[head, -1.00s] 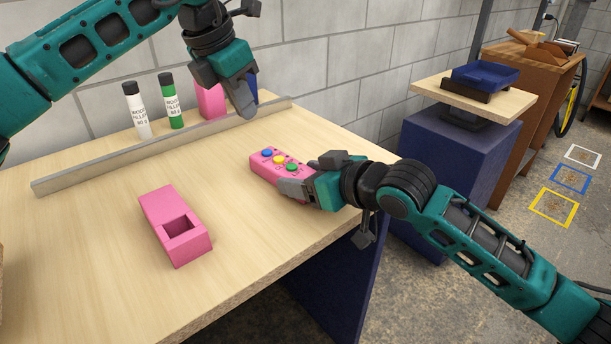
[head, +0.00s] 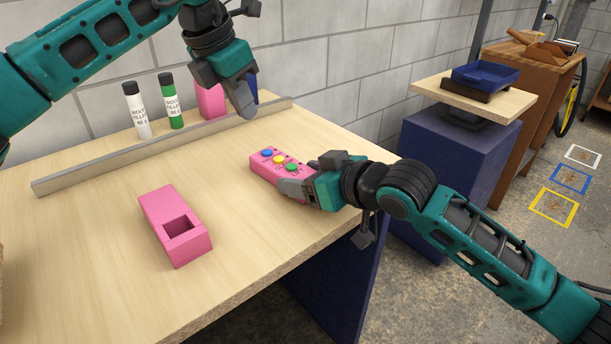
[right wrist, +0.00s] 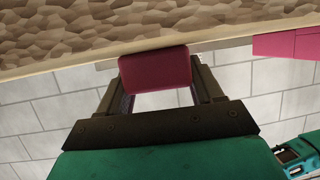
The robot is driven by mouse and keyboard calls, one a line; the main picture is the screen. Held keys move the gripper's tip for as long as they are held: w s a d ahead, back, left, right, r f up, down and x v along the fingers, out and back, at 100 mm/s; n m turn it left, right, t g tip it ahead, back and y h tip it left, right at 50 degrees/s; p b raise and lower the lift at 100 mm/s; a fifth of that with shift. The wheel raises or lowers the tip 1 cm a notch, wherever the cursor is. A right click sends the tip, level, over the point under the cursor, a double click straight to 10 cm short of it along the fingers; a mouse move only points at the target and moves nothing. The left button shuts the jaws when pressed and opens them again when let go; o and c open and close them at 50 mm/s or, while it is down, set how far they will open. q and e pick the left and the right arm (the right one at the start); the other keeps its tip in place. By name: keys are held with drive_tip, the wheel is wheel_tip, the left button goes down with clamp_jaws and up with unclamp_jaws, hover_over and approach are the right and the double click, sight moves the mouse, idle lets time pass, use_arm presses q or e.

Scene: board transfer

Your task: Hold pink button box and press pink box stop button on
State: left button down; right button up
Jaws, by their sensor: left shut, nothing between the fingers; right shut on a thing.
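The pink button box (head: 261,164) lies on the wooden table near its right edge, with blue, yellow and green buttons on top. My right gripper (head: 296,187) is shut on its near right end, which hides that part of the box. In the right wrist view the end of the button box (right wrist: 155,70) sits between the fingers of my right gripper (right wrist: 158,95). My left gripper (head: 247,108) is shut and empty, pointing down above the back of the table, above and behind the button box and apart from it. I cannot tell which button is the stop button.
A pink block with a square hole (head: 165,212) lies at the table's front. A grey rail (head: 110,157) runs along the back, with white (head: 136,112) and green (head: 171,102) tubes and another pink item (head: 211,101) behind it. The table's middle is clear.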

use_arm(q)
drive_tip(key=n+t+h, duration=0.3)
drive_tip(key=n+t, duration=0.1)
drive_tip(key=n, duration=0.6)
hover_over(262, 156)
drive_tip(key=shift+f, duration=3.3)
drive_tip(key=shift+f, duration=0.1)
drive_tip(key=shift+f, duration=0.3)
